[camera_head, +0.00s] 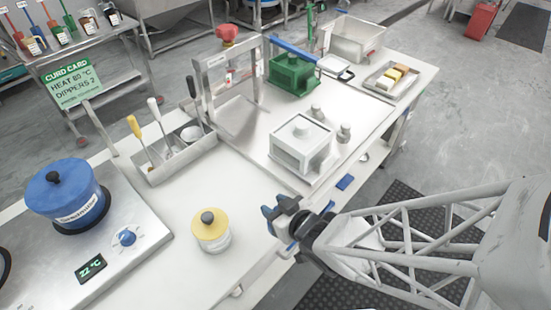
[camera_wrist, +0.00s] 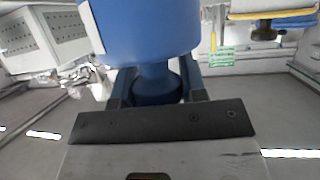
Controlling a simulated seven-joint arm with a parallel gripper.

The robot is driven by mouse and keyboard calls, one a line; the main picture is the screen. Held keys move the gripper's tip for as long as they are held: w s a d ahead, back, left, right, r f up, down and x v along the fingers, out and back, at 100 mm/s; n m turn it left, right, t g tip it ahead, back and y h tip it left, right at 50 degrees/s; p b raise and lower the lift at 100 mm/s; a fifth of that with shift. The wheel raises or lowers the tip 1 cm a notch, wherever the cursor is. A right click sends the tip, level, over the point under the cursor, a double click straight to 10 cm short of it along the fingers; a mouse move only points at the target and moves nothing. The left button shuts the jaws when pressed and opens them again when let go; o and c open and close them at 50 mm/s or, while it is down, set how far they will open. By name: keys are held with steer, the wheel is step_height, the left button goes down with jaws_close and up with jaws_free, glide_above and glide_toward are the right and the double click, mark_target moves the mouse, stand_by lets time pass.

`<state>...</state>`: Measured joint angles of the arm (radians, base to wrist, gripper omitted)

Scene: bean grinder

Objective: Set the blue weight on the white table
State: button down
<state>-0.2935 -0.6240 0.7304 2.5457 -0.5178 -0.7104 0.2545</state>
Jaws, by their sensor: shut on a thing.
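My gripper (camera_head: 274,214) is at the front edge of the white table (camera_head: 235,170), to the right of the yellow-lidded jar. It also shows in the wrist view (camera_wrist: 157,88), shut on the narrow neck and knob of the blue weight (camera_wrist: 140,32). The weight's wide blue body fills the top of that view, with a pale label at its left edge. In the head view my gripper hides most of the weight. I cannot tell how high it is above the table, or whether it is over the table or just off its edge.
The yellow-lidded jar (camera_head: 211,232) stands left of my gripper. A white box-shaped unit (camera_head: 301,148) stands behind it on a metal tray, with small metal pieces beside it. A blue pot (camera_head: 66,195) sits on the hot plate at left. Bare tabletop lies between jar and tray.

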steer(key=w+a, duration=0.4)
steer(key=w, duration=0.5)
steer(key=shift+w+f, duration=0.2)
steer(key=shift+f, duration=0.2)
steer(key=shift+a+f, duration=0.1)
steer(key=shift+f, duration=0.05)
steer(key=shift+f, duration=1.6)
steer(key=shift+f, duration=0.65)
steer(key=c, duration=0.7)
jaws_free()
steer(key=shift+s+f, duration=0.1)
steer(key=shift+f, duration=0.1)
steer(key=shift+r, duration=0.15)
steer(key=shift+r, duration=0.55)
steer(key=shift+v, duration=6)
